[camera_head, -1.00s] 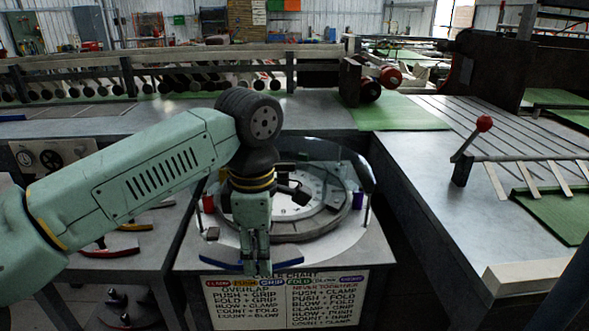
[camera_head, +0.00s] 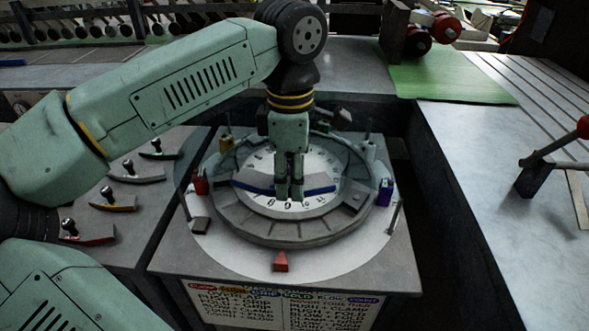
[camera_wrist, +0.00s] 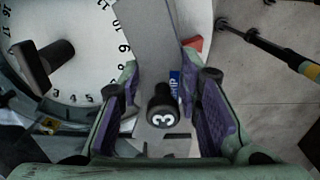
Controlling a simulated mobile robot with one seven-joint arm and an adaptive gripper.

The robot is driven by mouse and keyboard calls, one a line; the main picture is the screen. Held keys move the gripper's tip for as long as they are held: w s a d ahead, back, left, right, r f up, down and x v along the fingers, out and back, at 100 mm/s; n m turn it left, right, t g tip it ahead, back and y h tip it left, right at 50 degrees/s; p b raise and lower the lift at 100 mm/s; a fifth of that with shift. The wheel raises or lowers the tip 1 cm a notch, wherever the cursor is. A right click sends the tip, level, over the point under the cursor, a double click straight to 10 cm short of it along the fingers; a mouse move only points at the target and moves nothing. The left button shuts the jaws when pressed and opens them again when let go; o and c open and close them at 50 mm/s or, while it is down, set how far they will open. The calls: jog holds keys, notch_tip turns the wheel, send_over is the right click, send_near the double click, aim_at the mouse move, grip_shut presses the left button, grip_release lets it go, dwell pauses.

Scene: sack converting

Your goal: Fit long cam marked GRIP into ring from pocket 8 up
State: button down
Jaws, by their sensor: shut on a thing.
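My gripper (camera_head: 289,194) points down over the numbered dial and is shut on the long cam marked GRIP. The cam shows a blue edge (camera_head: 318,190), running left and right of the fingers in the head view. In the wrist view its grey plate (camera_wrist: 146,35), blue GRIP label (camera_wrist: 174,84) and black knob marked 3 (camera_wrist: 162,115) lie between the purple pads. The grey segmented ring (camera_head: 262,229) surrounds the white dial (camera_head: 315,165). The cam appears above the dial, apart from the ring; its exact height is unclear. Pocket 8 cannot be made out.
Several knobbed cams, including a red one (camera_head: 88,238) and a green one (camera_head: 158,155), lie on the left table. A red wedge (camera_head: 281,262) sits before the ring. Red (camera_head: 201,184) and purple (camera_head: 384,192) blocks and thin posts stand around it. A rule chart (camera_head: 285,308) hangs in front.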

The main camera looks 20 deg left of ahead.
jog(key=shift+s, duration=0.1)
jog(key=shift+d+f, duration=0.1)
jog(key=shift+f, duration=0.05)
jog(key=b, duration=0.8)
send_near(292, 232)
notch_tip(292, 232, down, 5)
jog(key=shift+f, duration=0.15)
jog(key=shift+f+b, duration=0.45)
jog(key=shift+b, duration=0.1)
jog(key=shift+s+d+f+b, duration=0.1)
jog(key=shift+s+f+b, duration=0.05)
jog(key=shift+f+b, duration=0.25)
jog(key=c, duration=1.5)
grip_release()
jog(key=shift+f, duration=0.1)
jog(key=o, duration=0.4)
jog(key=shift+f, duration=0.1)
jog(key=shift+r, duration=0.2)
